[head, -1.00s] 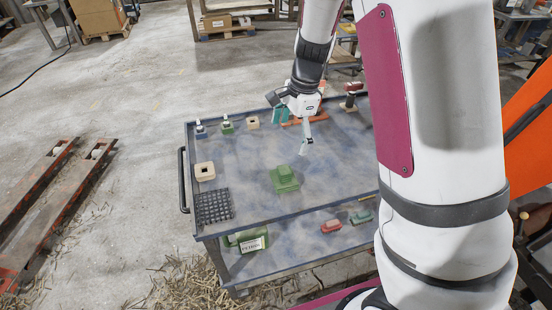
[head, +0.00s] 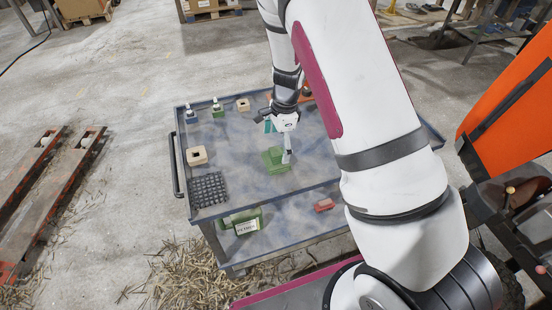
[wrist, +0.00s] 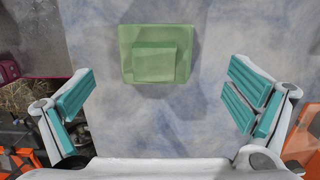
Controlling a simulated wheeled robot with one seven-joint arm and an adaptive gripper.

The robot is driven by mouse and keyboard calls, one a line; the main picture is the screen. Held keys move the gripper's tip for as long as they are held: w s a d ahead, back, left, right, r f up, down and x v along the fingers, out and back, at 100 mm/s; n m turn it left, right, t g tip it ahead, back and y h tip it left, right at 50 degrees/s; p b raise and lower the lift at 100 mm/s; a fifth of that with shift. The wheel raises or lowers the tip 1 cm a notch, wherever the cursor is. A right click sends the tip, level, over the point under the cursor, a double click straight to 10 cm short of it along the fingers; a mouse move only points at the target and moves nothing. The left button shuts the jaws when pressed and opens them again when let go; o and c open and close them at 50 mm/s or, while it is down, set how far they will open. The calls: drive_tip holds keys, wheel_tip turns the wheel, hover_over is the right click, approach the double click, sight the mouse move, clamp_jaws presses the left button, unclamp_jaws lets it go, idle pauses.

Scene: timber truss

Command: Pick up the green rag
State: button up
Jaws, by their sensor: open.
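The green rag (head: 276,160) lies as a folded, stepped stack on the cart's blue-grey top, near its middle. In the wrist view the green rag (wrist: 155,55) is at the top centre, ahead of the fingers and between their lines. My gripper (head: 288,157) is above the cart top beside the rag and covers part of its right side in the head view. In the wrist view my gripper (wrist: 162,100) has its teal-padded fingers wide apart with nothing between them.
The cart top (head: 235,170) also bears a black grid mat (head: 208,189), a wooden block with a hole (head: 197,156) and small items along the far edge. A red item (head: 324,205) and a labelled green item (head: 243,222) are on the lower shelf. Bare top surrounds the rag.

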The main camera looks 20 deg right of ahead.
sight(276, 151)
drive_tip(key=f, duration=0.3)
drive_tip(key=shift+s+a+f+p, duration=0.3)
drive_tip(key=shift+f, duration=0.05)
drive_tip(key=shift+a+f, duration=0.1)
drive_tip(key=shift+f, duration=0.35)
drive_tip(key=c, duration=1.4)
drive_tip(key=shift+o, duration=0.2)
drive_tip(key=shift+r, duration=0.1)
drive_tip(key=shift+w+r, duration=0.1)
drive_tip(key=shift+r, duration=0.45)
wheel_tip(276, 151, up, 2)
drive_tip(key=shift+r, duration=0.1)
drive_tip(key=s+r+b, duration=0.1)
drive_tip(key=s, duration=1.5)
drive_tip(key=shift+r+b, duration=0.25)
drive_tip(key=shift+b, duration=0.15)
drive_tip(key=shift+s, duration=0.1)
